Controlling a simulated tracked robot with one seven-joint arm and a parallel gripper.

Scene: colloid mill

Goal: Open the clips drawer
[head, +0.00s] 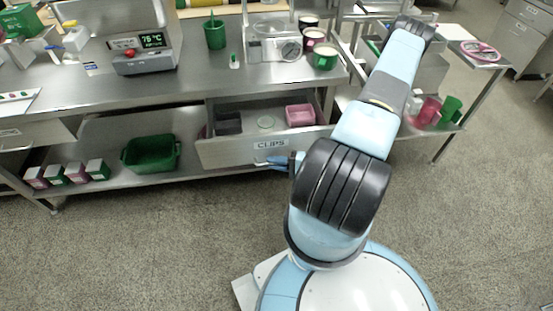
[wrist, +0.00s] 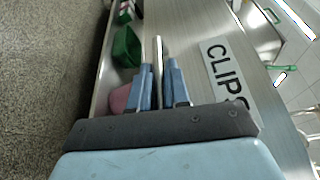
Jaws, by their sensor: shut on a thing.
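The clips drawer (head: 222,155) is under the steel bench and stands pulled out, with its inside showing from above. Its front carries a CLIPS label (head: 270,145), which also shows large in the wrist view (wrist: 222,78). My gripper (head: 280,161) is at the drawer front, just below the label, partly hidden by my arm. In the wrist view my gripper's blue fingers (wrist: 159,75) are shut on the metal drawer handle (wrist: 157,50), one finger on each side. In the drawer lie a dark box (head: 228,122), a pale round thing (head: 266,122) and a pink container (head: 300,115).
A green bin (head: 150,153) and several small boxes (head: 68,173) stand on the lower shelf to the left. A scale (head: 274,45) and a green mug (head: 325,57) stand on the bench. Open floor (head: 150,250) lies in front.

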